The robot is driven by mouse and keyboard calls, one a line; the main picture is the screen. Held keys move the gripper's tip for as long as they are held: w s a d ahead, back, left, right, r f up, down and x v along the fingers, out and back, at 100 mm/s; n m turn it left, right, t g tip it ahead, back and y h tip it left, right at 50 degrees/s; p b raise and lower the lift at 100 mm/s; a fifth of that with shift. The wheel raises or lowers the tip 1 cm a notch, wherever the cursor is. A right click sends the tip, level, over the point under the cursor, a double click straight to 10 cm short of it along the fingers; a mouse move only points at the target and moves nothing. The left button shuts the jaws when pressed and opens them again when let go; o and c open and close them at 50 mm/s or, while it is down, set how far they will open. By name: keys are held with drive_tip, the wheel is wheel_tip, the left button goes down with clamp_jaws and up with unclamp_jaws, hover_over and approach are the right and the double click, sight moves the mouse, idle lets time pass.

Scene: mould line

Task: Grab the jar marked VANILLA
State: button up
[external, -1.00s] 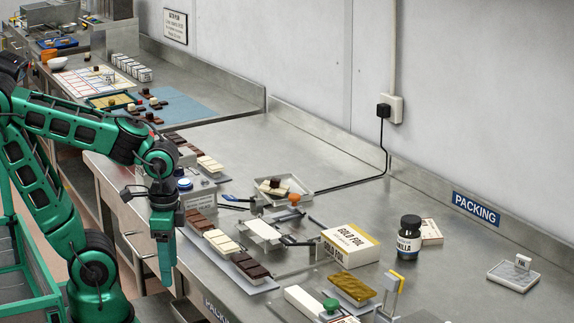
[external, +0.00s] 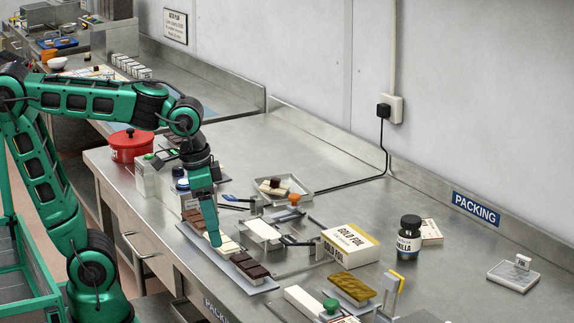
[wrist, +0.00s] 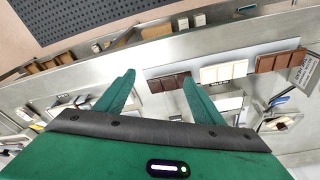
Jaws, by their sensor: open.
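The jar marked VANILLA (external: 409,240) stands upright on the steel bench in the external view. It is dark with a black lid and a white label, of which "NILLA" can be read. My gripper (external: 215,240) is well to the left of it, low over a tray of chocolate bars. I cannot make out the jar in the wrist view.
A gold-wrapped bar (external: 352,287) and a yellow-topped stand (external: 391,292) are in front. Bare bench lies right of the jar, up to a small tray (external: 513,276).

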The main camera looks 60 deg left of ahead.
drive_tip(key=w+d+n+t, duration=0.2)
drive_tip(key=w+d+t, duration=0.2)
drive_tip(key=w, duration=1)
drive_tip(key=w+d+n+t, duration=0.2)
drive_tip(key=w+d+t, duration=0.15)
drive_tip(key=w, duration=1.15)
drive_tip(key=t, duration=0.5)
approach(409, 220)
drive_tip(key=w+d+r, duration=0.1)
drive_tip(key=w+r, duration=0.2)
drive_tip(key=w, duration=0.2)
drive_tip(key=shift+n+y, duration=0.3)
drive_tip(key=shift+y, duration=0.1)
wheel_tip(409, 220, down, 4)
drive_tip(key=shift+s+a+f, duration=0.15)
drive_tip(key=shift+f, duration=0.05)
drive_tip(key=x, duration=0.5)
drive_tip(key=shift+a+f, duration=0.1)
drive_tip(key=x, duration=0.2)
drive_tip(key=f+x, duration=0.1)
drive_tip(key=x, duration=0.1)
drive_tip(key=shift+a, duration=0.2)
drive_tip(key=shift+w+f, duration=0.1)
drive_tip(key=shift+w, duration=0.45)
drive_tip(key=c, duration=1.3)
